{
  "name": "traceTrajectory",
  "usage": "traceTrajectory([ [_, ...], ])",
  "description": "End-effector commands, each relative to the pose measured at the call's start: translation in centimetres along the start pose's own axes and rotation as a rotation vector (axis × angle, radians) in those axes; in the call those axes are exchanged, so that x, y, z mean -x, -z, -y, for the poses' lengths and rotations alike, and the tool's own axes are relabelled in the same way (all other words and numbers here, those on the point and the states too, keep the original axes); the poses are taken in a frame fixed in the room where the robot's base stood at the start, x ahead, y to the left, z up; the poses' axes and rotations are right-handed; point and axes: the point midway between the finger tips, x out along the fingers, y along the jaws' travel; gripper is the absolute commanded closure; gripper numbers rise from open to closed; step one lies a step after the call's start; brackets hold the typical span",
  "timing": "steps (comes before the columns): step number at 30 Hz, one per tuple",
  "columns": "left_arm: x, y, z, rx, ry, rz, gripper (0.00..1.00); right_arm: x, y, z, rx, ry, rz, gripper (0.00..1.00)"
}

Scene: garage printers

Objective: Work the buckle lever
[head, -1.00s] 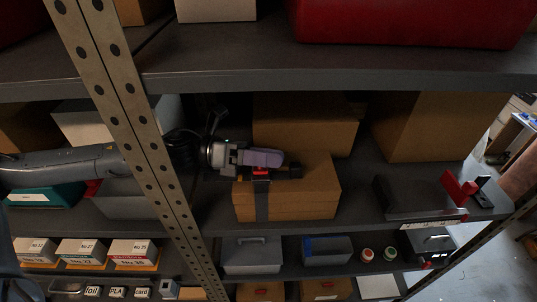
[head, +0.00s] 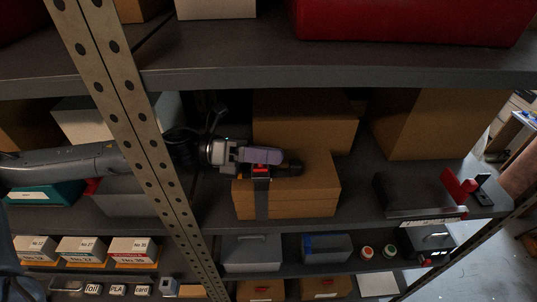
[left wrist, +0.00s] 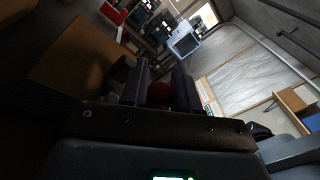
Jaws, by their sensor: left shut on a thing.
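The red buckle lever (head: 261,168) sits on top of a brown cardboard box (head: 310,192) on the middle shelf. A dark strap (head: 262,200) runs down the front of the box below it. My left gripper (head: 277,160) reaches in from the left over the box top, with its purple-grey finger beside the lever. In the left wrist view its two fingers (left wrist: 163,92) are closed around a dark red piece (left wrist: 162,96), which looks like the lever. The fingers hide part of the lever and buckle. My right gripper is not in view.
A perforated metal post (head: 135,135) stands in front of my left arm. A taller box (head: 300,122) stands behind the strapped box. A dark case with a red clamp (head: 460,187) lies to the right. The shelf above (head: 330,68) limits height.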

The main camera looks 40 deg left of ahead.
Motion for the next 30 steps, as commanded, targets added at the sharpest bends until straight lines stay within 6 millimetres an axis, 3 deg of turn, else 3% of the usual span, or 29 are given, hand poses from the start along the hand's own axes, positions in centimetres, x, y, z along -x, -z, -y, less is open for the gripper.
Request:
traceTrajectory([
  [14,0.2,-0.6,-0.4,0.090,0.010,0.022,1.00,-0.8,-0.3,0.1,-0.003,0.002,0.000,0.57],
  [30,0.5,-1.8,-1.8,0.461,0.057,0.082,1.00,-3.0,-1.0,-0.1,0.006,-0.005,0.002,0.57],
])
